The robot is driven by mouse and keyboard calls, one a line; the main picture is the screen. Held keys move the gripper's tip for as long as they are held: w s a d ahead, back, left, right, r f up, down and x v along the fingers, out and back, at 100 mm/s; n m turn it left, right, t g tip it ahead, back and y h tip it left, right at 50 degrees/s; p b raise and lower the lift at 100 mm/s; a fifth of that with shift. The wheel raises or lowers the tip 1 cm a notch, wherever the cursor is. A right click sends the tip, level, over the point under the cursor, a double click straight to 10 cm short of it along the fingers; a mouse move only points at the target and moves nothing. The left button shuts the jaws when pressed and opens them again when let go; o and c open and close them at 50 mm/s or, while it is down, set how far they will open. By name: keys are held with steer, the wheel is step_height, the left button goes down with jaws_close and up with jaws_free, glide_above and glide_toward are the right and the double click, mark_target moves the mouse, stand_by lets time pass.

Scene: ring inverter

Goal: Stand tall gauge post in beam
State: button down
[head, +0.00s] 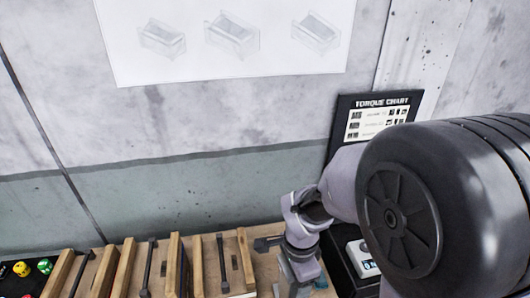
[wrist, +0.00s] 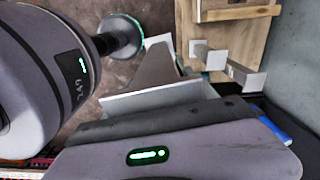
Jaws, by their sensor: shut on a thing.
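My gripper (head: 293,278) is low at the right of the bench, partly hidden by my own arm. In the wrist view its housing (wrist: 225,144) fills the lower part, and the fingertips are not clear. It is shut on a grey post (wrist: 154,70) with pale plate-like ends, seen strongly foreshortened. In the head view a dark piece of the post (head: 266,243) sticks out left of my wrist, above the wood. Whether the post touches anything is unclear. Similar dark posts (head: 149,262) and (head: 222,262) are at the wooden rack. I cannot pick out the beam.
The wooden rack (head: 176,262) has several upright strips along the bench. Green and yellow small items (head: 44,266) lie in a dark tray at far left. A torque chart (head: 375,118) stands against the wall. A dark case with a white panel (head: 362,258) is close right of my wrist.

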steer(key=w+d+f+n+b, duration=0.1)
steer(key=f+n+b, duration=0.1)
steer(key=f+b, duration=0.4)
steer(key=w+d+f+n+b, duration=0.1)
steer(key=f+n+b, duration=0.2)
steer(key=f+b, duration=0.3)
steer(key=d+f+n+b, duration=0.1)
steer(key=f+n+b, duration=0.1)
steer(key=f+b, duration=0.4)
steer(key=shift+w+d+f+n, duration=0.3)
steer(key=shift+w+f, duration=0.1)
steer(key=shift+f, duration=0.25)
steer(key=w+d+f+n+b, duration=0.2)
steer(key=f+n+b, duration=0.4)
steer(key=f+b, duration=0.6)
steer(key=shift+w+d+f+n, duration=0.2)
steer(key=shift+d+f+n, duration=0.1)
steer(key=shift+d+f, duration=0.25)
steer(key=shift+d+r, duration=0.1)
